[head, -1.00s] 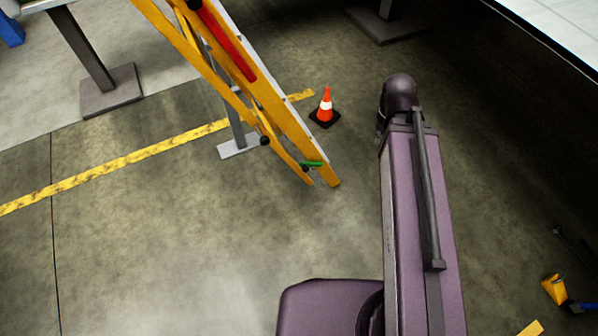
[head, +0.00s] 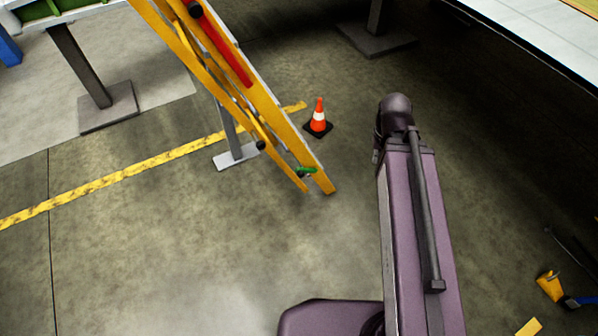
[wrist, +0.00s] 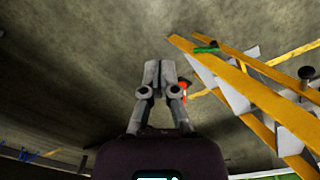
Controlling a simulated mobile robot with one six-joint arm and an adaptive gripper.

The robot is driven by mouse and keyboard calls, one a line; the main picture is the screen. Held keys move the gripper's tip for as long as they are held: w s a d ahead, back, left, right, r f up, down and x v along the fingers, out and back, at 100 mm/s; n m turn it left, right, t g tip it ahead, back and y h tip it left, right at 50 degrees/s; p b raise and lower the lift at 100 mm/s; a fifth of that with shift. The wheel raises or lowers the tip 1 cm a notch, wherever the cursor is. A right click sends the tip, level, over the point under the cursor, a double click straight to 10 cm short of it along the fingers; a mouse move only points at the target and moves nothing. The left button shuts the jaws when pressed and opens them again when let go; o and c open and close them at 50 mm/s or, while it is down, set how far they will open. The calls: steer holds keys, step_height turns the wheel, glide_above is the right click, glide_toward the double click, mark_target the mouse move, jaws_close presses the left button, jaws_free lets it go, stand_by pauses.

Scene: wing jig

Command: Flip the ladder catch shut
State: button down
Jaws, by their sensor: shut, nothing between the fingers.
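The yellow ladder (head: 265,115) leans at upper centre in the head view, its foot on the floor. A small green piece (head: 306,171) is near its foot; it looks like the catch, but I cannot tell its position. A red bar (head: 222,45) lies along the ladder higher up. In the wrist view the ladder (wrist: 255,90) is at the right, with the green piece (wrist: 207,49) near its end. My gripper (wrist: 161,66) is shut and empty, left of the ladder and apart from it in the picture. The head view does not show its fingers.
An orange cone (head: 318,118) stands just right of the ladder's foot. Grey stand bases (head: 108,107) are on the floor at left and top right. A yellow item (head: 550,286) lies at lower right.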

steer(key=shift+d, duration=0.15)
steer(key=w+a+f+n+y+b, duration=0.1)
steer(key=w+a+f+n+b, duration=0.1)
steer(key=w+a+f+b, duration=0.4)
steer(key=w+a+f+n+t+y+b, duration=0.1)
steer(key=w+a+f+n+b, duration=0.1)
steer(key=w+a+f+b, duration=0.4)
steer(key=w+a+f+n+y+b, duration=0.1)
steer(key=w+a+f+n+b, duration=0.2)
steer(key=w+f+b, duration=0.9)
steer(key=a+f+b, duration=0.3)
steer(key=f+b, duration=0.4)
steer(key=b, duration=0.1)
steer(key=shift+w+a+f+t+b, duration=0.2)
steer(key=shift+w+f+t+b, duration=0.05)
steer(key=shift+f+t+b, duration=0.15)
